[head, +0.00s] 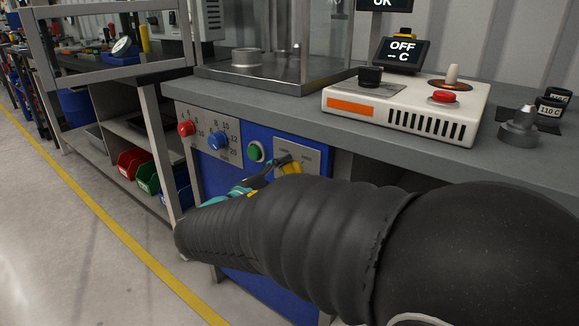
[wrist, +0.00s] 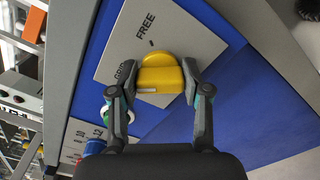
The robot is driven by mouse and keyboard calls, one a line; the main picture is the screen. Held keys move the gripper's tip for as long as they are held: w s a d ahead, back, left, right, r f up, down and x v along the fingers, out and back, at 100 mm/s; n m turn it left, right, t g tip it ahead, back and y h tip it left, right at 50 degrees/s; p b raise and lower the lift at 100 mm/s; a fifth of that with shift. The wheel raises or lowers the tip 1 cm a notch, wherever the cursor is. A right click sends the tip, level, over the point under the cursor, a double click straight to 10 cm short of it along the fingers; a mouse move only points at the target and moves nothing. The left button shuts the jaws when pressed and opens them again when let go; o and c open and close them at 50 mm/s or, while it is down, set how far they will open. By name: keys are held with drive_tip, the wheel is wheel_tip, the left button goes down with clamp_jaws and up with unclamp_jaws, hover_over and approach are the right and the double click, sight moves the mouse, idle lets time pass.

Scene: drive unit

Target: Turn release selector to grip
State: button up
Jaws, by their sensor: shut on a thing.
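The release selector is a yellow knob (wrist: 160,80) on a grey plate (wrist: 117,60) fixed to a blue panel. In the wrist view my gripper (wrist: 159,72) has one finger on each side of the knob and is shut on it. The word FREE shows above the knob. A second label to its left is partly hidden by the left finger. A pale mark shows on the knob's left part. In the head view the knob (head: 288,165) is partly covered by my gripper (head: 268,174), and my dark arm hides the area below.
A green button (head: 255,151), a blue dial (head: 218,140) and a red dial (head: 186,128) sit left of the selector. The grey bench top (head: 300,115) overhangs the panel and carries a white control box (head: 405,110). Open floor lies left.

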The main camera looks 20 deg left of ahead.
drive_tip(key=shift+n+p, duration=0.3)
drive_tip(key=shift+n, duration=0.2)
drive_tip(key=o, duration=1.2)
drive_tip(key=shift+c, duration=0.2)
drive_tip(key=v, duration=1.2)
